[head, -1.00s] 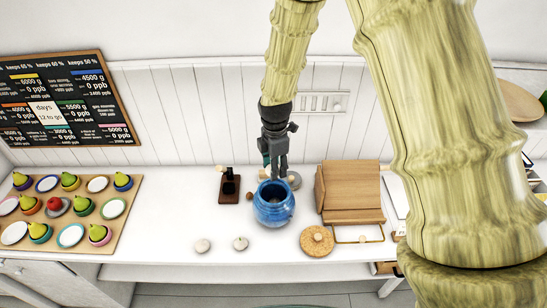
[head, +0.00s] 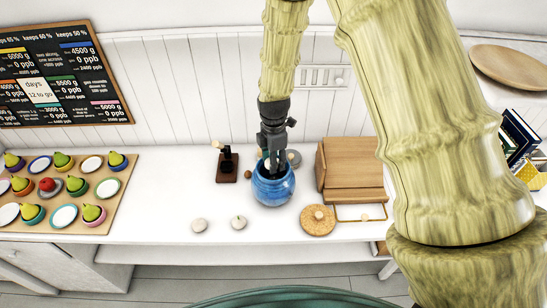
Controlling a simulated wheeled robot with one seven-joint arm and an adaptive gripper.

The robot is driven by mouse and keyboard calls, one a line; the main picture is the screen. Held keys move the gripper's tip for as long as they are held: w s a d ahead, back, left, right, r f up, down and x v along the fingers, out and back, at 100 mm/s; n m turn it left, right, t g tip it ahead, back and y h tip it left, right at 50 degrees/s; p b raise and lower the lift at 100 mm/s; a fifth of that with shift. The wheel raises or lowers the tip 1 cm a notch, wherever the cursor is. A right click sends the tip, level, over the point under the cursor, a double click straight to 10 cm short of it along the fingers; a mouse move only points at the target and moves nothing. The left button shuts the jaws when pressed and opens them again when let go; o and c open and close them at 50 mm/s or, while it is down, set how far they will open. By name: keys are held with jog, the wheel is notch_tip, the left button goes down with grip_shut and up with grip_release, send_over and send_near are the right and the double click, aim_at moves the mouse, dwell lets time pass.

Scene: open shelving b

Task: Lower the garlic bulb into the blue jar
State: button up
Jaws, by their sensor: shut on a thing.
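The blue jar (head: 273,190) stands upright on the white counter, its round mouth open at the top. My gripper (head: 274,168) points straight down at the jar, with its fingertips at or inside the mouth. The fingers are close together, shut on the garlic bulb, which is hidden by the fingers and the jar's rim. Two other pale garlic bulbs lie on the counter in front of the jar, one to the left (head: 199,225) and one nearer the jar (head: 239,222).
A round cork lid (head: 318,220) lies right of the jar, before a wooden box (head: 349,165). A dark stand (head: 227,167) is at left. A board (head: 112,203) of plates and pears fills the far left. Small items sit close behind the jar.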

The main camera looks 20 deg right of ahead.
jog(key=shift+f+b, duration=0.55)
jog(key=shift+f, duration=0.65)
jog(key=o, duration=1)
jog(key=shift+o, duration=0.4)
jog(key=shift+r, duration=0.1)
notch_tip(320, 180, up, 7)
jog(key=p, duration=0.4)
jog(key=shift+p, duration=0.4)
